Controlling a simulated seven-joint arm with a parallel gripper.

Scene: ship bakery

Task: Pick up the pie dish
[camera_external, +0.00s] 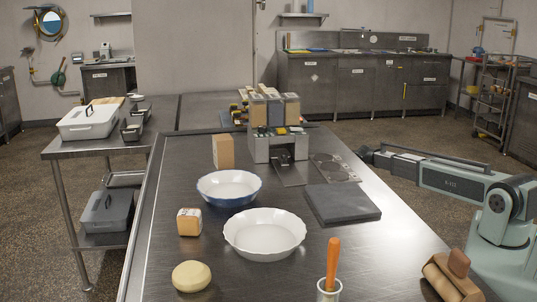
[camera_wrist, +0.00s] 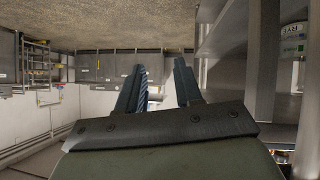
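A white pie dish (camera_external: 264,246) with a fluted rim stands upright and empty on the metal table (camera_external: 160,246). A second round dish (camera_external: 229,198), white inside and blue outside, stands just behind it. My gripper (camera_external: 365,153) is at the right, above the table's right edge and well away from both dishes. In the wrist view my gripper (camera_wrist: 160,72) has its two fingers apart with nothing held between them. Neither dish shows in the wrist view.
A dark slab (camera_external: 342,203) lies right of the dishes. A bread-coloured block (camera_external: 189,222) and a round pale dough piece (camera_external: 191,276) are left. An orange-handled tool (camera_external: 333,262) stands in a pot in front. A grey machine (camera_external: 278,146) stands behind.

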